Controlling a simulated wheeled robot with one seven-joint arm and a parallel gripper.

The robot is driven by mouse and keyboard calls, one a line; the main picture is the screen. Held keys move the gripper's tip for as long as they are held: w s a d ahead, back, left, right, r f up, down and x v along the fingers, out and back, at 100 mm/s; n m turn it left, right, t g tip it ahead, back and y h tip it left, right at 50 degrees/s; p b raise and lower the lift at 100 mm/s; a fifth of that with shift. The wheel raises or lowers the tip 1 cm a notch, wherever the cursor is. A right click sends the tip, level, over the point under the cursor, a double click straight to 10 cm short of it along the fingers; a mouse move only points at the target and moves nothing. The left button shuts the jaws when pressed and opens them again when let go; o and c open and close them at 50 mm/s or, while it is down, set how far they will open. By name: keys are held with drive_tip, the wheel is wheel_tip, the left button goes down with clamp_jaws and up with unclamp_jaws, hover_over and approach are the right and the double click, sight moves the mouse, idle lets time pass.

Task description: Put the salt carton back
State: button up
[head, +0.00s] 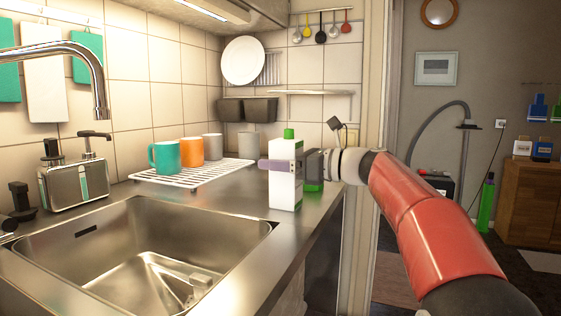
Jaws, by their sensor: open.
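A white carton with a green cap (286,192) stands upright on the metal counter to the right of the sink; I take it for the salt carton, though no label can be read. My gripper (284,165) reaches in from the right at the carton's upper half. One purple finger crosses the carton's near face and sticks out past its left edge. The jaws are open; whether a finger touches the carton cannot be told. The other finger is mostly hidden. A dark green block (314,171) shows just right of the carton, partly hidden by the carton and my gripper.
A steel sink (140,250) with a tap (98,85) lies at left. A white rack (190,176) holds a teal mug (164,157), an orange mug (191,151) and a grey cup (212,147). A narrow shelf (310,92) is on the back wall. The counter's right edge is close to the carton.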

drive_tip(key=shift+d+r, duration=0.1)
drive_tip(key=shift+d, duration=0.15)
drive_tip(key=v, duration=1.1)
drive_tip(key=shift+s+d, duration=0.2)
